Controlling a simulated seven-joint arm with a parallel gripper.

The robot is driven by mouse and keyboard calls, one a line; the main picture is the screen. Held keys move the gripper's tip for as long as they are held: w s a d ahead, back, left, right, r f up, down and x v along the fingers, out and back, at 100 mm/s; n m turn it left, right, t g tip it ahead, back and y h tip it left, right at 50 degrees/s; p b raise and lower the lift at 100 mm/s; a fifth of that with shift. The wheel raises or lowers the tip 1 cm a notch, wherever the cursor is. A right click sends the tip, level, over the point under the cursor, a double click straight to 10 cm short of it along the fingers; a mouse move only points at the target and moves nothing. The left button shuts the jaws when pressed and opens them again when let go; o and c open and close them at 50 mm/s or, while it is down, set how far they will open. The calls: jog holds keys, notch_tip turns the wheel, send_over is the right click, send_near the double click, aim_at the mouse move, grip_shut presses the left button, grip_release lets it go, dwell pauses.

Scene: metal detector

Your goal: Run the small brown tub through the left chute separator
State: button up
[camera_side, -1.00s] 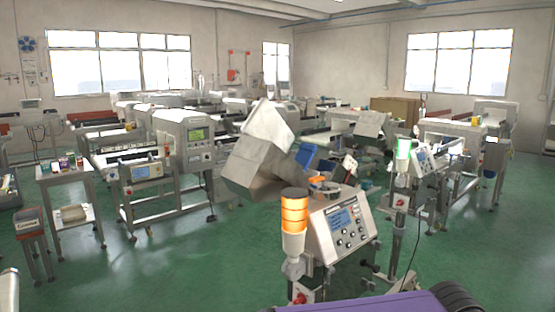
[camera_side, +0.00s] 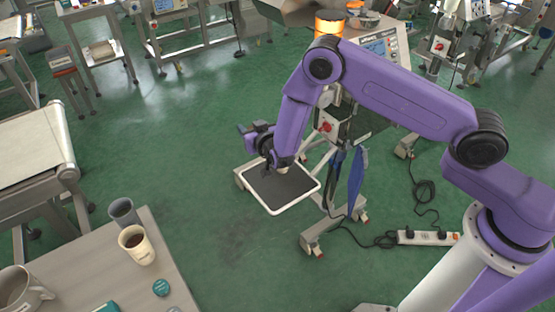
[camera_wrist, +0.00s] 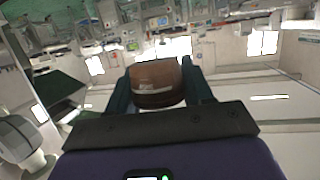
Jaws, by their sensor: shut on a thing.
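The small brown tub (camera_wrist: 157,84) with a pale printed mark shows in the wrist view, held between the two dark teal fingers of my gripper (camera_wrist: 157,75). In the side view my gripper (camera_side: 264,150) hangs above a white-rimmed, dark tray (camera_side: 280,189). I cannot make out the tub clearly there. The separator with the orange beacon (camera_side: 329,22) and control panel (camera_side: 380,46) stands behind my arm. Its upper part is cut off by the frame, and my arm hides part of its stand.
A conveyor (camera_side: 32,145) is at left. A power strip (camera_side: 428,238) and cable lie on the floor at right. Open green floor lies between.

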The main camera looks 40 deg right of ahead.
jog(key=w+d+r+n+y, duration=0.1)
jog(key=w+d+r, duration=0.3)
jog(key=r, duration=0.5)
jog(key=w+d+r+t+y, duration=0.1)
jog(key=w+d+r, duration=0.1)
jog(key=w+r, duration=0.5)
jog(key=w+d+r+n, duration=0.1)
jog(key=w+d+r, duration=0.3)
jog(key=r, duration=0.6)
jog(key=w+d+r, duration=0.1)
jog(key=d+r, duration=0.4)
jog(key=r, duration=0.4)
jog(key=d+r, duration=0.6)
jog(key=r, duration=0.3)
jog(key=d+r+m+h, duration=0.1)
jog(key=d+r, duration=0.3)
jog(key=d, duration=0.3)
jog(key=d+f+m+h, duration=0.1)
jog(key=d+f, duration=0.4)
jog(key=f, duration=0.1)
jog(key=shift+s+d+f+t+h, duration=0.25)
jog(key=shift+t+h, duration=0.05)
jog(key=shift+h, duration=0.1)
jog(key=o, duration=1.1)
